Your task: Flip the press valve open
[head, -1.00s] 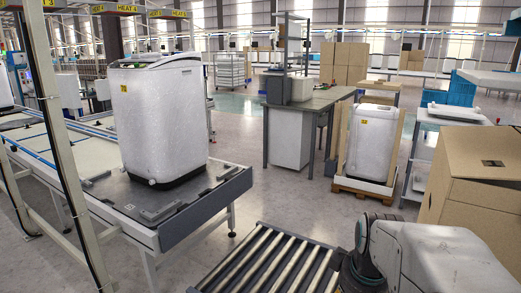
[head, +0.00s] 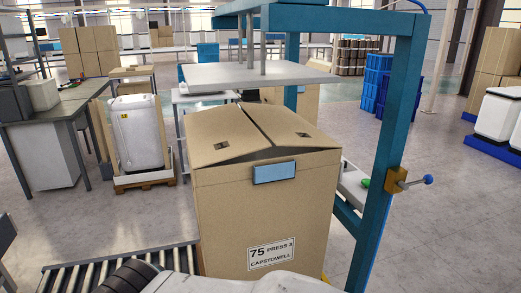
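The press valve (head: 398,181) is a brass-coloured block on the teal post of the press frame (head: 392,120), right of centre in the head view. A lever with a blue ball end sticks out to its right, nearly level and tilted slightly up. A small green knob (head: 365,183) shows just left of the post. The grey press plate (head: 255,75) hangs above a cardboard box. My gripper is not in view; only part of my arm shows along the bottom edge, well below and left of the valve.
A roller conveyor (head: 85,276) lies at the lower left. The floor (head: 455,225) right of the post is clear. White appliances (head: 497,116) stand at the far right.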

